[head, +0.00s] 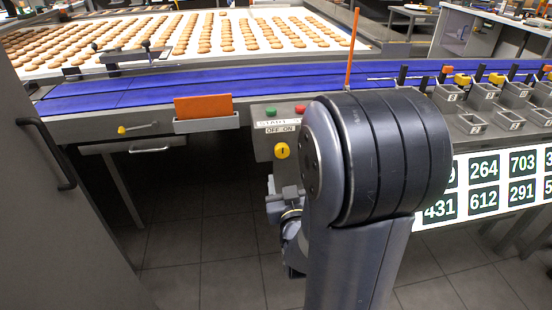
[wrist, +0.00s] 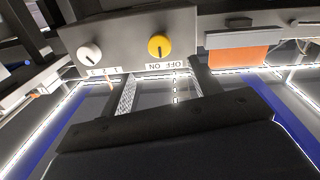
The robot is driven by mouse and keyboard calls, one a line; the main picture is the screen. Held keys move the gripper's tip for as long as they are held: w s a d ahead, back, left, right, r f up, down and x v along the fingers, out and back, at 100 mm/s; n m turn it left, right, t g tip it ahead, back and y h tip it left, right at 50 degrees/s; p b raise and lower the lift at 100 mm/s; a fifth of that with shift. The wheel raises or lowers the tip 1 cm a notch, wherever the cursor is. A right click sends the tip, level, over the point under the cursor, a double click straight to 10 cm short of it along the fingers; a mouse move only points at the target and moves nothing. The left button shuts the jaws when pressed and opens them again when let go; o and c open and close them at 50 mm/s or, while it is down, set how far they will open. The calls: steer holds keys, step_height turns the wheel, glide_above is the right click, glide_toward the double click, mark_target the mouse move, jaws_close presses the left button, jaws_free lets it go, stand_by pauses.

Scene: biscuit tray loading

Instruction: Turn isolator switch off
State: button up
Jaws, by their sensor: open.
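The isolator switch is a round yellow knob (head: 282,150) on the grey control box front, under an "OFF ON" label (head: 281,130). Its dark bar looks upright. In the wrist view, which is upside down, the yellow knob (wrist: 159,46) shows beyond the label (wrist: 168,66), with its dark bar near vertical. My gripper (wrist: 162,80) is open and empty, its two fingers apart, one on each side of the knob's line. The fingers seem short of the knob, and no contact shows. In the head view my arm hides part of the box, and the fingertips are unclear.
A green button (head: 271,112) and red button (head: 300,109) sit above the label. A white knob (wrist: 89,54) is beside the yellow one. An orange card (head: 203,107) stands in a holder to the left. The blue conveyor (head: 130,93) runs behind. Open floor lies below.

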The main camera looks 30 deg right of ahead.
mark_target(282, 154)
steer(key=x, duration=1)
steer(key=shift+w, duration=0.1)
steer(key=shift+c, duration=0.6)
steer(key=c, duration=0.9)
steer(key=shift+o, duration=0.2)
